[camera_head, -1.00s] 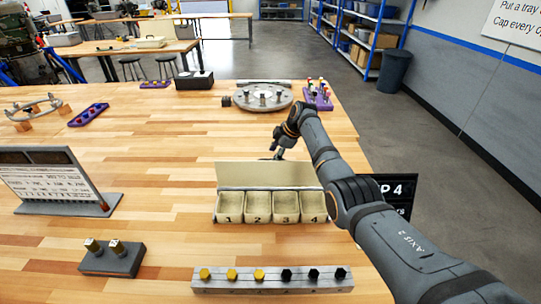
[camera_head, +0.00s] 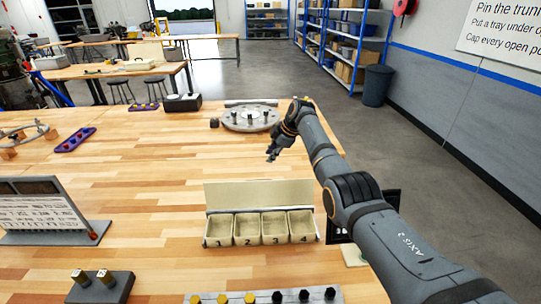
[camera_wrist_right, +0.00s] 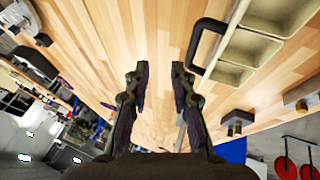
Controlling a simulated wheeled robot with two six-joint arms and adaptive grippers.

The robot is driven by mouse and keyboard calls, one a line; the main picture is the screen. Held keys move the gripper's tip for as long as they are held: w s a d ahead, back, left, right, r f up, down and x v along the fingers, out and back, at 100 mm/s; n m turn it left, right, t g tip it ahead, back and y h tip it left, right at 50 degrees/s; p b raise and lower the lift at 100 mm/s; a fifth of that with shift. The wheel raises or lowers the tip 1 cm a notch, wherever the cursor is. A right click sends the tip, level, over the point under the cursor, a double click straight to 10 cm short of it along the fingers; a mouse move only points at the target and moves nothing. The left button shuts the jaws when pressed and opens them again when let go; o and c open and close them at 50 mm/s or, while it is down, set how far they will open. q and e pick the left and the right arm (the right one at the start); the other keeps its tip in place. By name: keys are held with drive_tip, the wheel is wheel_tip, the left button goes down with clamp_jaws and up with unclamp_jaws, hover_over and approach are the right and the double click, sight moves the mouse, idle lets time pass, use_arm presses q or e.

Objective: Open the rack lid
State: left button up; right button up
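The rack is a cream box with several numbered compartments (camera_head: 232,240) on the wooden table, in the lower middle of the head view. Its cream lid (camera_head: 258,194) stands raised along the rear edge, and the empty compartments lie uncovered. My right gripper (camera_head: 272,153) is above the table beyond the lid, apart from it. In the right wrist view my right gripper (camera_wrist_right: 160,75) has its fingers spread with nothing between them. There, a black loop handle (camera_wrist_right: 193,48) shows beside the compartments (camera_wrist_right: 250,47). My left gripper is not in view.
A round metal flange (camera_head: 250,118) lies at the far edge of the table. A block with yellow and black caps (camera_head: 262,297) is in front of the rack. A sign panel (camera_head: 40,214) stands at left. The table's middle left is clear.

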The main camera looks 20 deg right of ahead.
drive_tip(key=shift+w+a, duration=0.1)
drive_tip(key=shift+a, duration=0.05)
drive_tip(key=v, duration=1.2)
drive_tip(key=shift+w, duration=0.1)
